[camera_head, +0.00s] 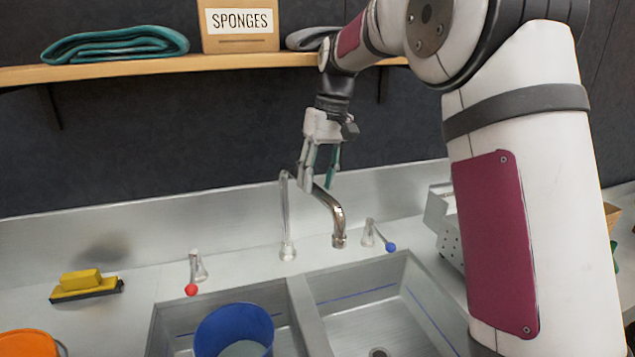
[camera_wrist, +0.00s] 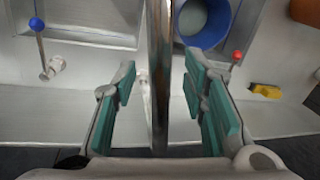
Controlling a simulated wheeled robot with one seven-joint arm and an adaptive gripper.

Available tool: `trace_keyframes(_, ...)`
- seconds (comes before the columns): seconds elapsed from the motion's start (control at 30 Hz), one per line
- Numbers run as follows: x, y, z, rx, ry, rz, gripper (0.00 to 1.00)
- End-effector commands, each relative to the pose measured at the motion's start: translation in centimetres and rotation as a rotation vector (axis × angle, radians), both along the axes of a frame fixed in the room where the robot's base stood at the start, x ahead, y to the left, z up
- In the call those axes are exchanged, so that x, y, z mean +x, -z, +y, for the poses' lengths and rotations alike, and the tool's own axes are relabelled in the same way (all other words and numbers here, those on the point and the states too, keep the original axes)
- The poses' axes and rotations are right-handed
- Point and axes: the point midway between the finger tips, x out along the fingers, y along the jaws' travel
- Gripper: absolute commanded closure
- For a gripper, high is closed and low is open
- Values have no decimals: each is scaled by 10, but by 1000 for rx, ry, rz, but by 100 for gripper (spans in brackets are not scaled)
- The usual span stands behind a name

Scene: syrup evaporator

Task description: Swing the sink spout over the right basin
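The chrome sink spout (camera_head: 330,200) rises from its base behind the sink and curves over toward the front right. In the wrist view the spout (camera_wrist: 160,70) runs between my fingers, and its outlet is cut off. In the head view the outlet appears near the rear left of the right basin (camera_head: 390,310); I cannot tell exactly what lies below it. The left basin (camera_head: 165,335) is beside it. My gripper (camera_head: 320,187) is at the top of the spout. In the wrist view my gripper (camera_wrist: 160,95) is open, with gaps on both sides of the spout.
A blue bucket (camera_head: 234,328) stands in the left basin. The red-knobbed tap handle (camera_head: 197,270) and blue-knobbed tap handle (camera_head: 378,235) flank the spout. A wooden shelf (camera_head: 250,64) runs above.

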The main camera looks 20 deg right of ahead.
Motion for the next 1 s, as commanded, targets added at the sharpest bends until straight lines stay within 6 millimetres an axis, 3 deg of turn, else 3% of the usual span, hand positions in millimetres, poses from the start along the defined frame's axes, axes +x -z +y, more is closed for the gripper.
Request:
trace_keyframes(0.2,2,-36,-8,-1,2,-5,61)
trace_keyframes(0.4,3,-58,-12,0,2,-3,61)
trace_keyframes(0.73,3,-63,-13,-1,1,-1,61)
trace_keyframes(0.77,3,-63,-13,-1,1,-1,63)
trace_keyframes(0.93,-2,-58,-13,-23,-9,11,100)
trace_keyframes(1.0,-9,-51,-14,-54,-22,27,100)
